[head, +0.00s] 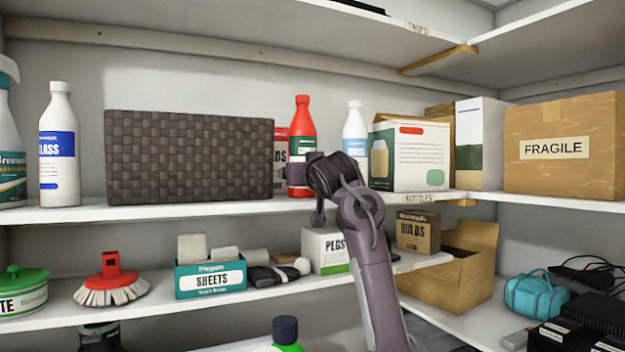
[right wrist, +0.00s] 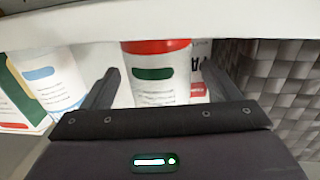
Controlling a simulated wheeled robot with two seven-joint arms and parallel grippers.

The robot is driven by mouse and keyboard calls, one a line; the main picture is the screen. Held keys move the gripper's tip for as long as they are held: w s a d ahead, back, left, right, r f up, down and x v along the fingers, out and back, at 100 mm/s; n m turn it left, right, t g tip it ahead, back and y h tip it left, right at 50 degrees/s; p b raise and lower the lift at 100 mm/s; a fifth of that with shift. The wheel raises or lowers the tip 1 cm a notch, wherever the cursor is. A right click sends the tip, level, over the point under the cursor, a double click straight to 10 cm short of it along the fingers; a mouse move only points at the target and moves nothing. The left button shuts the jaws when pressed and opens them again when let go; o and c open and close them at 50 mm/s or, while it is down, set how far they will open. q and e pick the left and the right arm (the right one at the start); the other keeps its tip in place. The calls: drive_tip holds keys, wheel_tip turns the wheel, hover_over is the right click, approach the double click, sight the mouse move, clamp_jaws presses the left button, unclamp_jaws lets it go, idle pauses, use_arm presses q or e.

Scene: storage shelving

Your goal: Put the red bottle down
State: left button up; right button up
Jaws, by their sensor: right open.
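The red bottle (head: 303,112) with a green and white label stands upright on the middle shelf, between the woven basket and a white bottle. My right gripper (head: 318,178) is in front of its lower part and hides some of it. In the right wrist view, the red bottle (right wrist: 157,88) shows between the two spread fingers of my right gripper (right wrist: 161,78), with space visible on both sides. The gripper is open. My left gripper is out of view.
The dark woven basket (head: 188,155) is left of the bottle. A white bottle with a blue label (head: 355,130) and a white-green box (head: 412,155) are to the right. A red-and-white box (head: 281,145) is partly hidden behind. The shelf below holds a PEGS box (head: 324,250).

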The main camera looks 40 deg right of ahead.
drive_tip(key=b+v, duration=0.3)
drive_tip(key=v, duration=0.7)
drive_tip(key=shift+b, duration=0.3)
drive_tip(key=shift+a, duration=0.1)
